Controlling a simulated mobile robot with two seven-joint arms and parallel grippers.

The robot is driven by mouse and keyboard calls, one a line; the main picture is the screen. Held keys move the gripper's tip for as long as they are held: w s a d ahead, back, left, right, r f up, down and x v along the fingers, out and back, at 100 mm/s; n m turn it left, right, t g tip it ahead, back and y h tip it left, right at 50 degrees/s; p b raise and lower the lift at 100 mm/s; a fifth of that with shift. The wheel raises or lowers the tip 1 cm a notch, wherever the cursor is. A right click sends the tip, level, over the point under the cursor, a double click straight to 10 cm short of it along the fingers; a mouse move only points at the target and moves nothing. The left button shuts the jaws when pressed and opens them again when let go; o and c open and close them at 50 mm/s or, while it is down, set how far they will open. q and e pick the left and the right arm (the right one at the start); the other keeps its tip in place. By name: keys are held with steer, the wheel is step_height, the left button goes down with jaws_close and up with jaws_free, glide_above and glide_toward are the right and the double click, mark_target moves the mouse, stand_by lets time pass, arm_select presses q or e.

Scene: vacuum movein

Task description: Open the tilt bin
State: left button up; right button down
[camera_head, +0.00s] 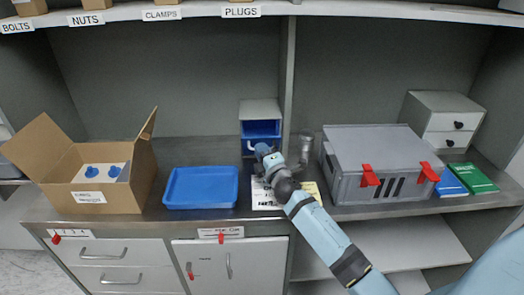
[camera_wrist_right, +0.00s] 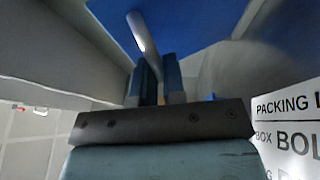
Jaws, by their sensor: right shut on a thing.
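The tilt bin is a small grey cabinet (camera_head: 260,108) with a blue front (camera_head: 262,128), standing at the back of the counter, left of the upright post. My right gripper (camera_head: 262,150) is at the lower part of the blue front. In the right wrist view, a light metal handle (camera_wrist_right: 140,32) runs across the blue bin face (camera_wrist_right: 190,22), and my right gripper's two fingers (camera_wrist_right: 158,78) are shut on it. My arm hides part of the bin's lower front in the head view. My left gripper is not in view.
A blue tray (camera_head: 201,188) lies left of the arm, beside an open cardboard box (camera_head: 75,160). A grey crate (camera_head: 375,150) with red latches stands right. A packing list (camera_wrist_right: 290,125) lies near the gripper. A shelf (camera_head: 340,8) runs overhead.

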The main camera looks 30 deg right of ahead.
steer(key=shift+d+f, duration=0.1)
steer(key=shift+f, duration=0.2)
steer(key=c, duration=1.5)
jaws_free()
steer(key=shift+o, duration=1.4)
steer(key=shift+w+f, duration=0.15)
steer(key=shift+w, duration=0.05)
steer(key=shift+s+r, duration=0.1)
steer(key=shift+r, duration=0.1)
steer(key=b+v, duration=0.1)
steer(key=v, duration=1.2)
steer(key=shift+s, duration=0.4)
